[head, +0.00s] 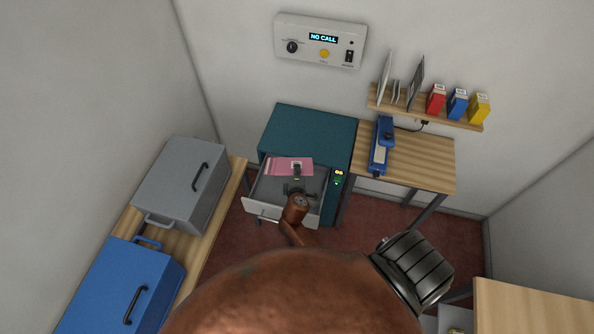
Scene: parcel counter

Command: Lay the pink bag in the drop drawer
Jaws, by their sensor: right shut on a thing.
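The pink bag (277,167) is flat and lies across the rear part of the open drop drawer (262,209), inside its outline in the head view. My right gripper (297,172) reaches over the drawer and is shut on the bag near its right-hand half. The fingers and wrist hide part of the bag and the drawer floor. I cannot tell whether the bag touches the drawer floor. The drawer is pulled out of a teal cabinet (305,130). My left gripper is not in view.
A grey lidded box (180,185) and a blue one (115,290) stand on the left bench. A blue device (382,147) sits on the wooden table (425,165) right of the cabinet. A wall shelf (425,109) holds small boxes. The wall panel (320,42) reads NO CALL.

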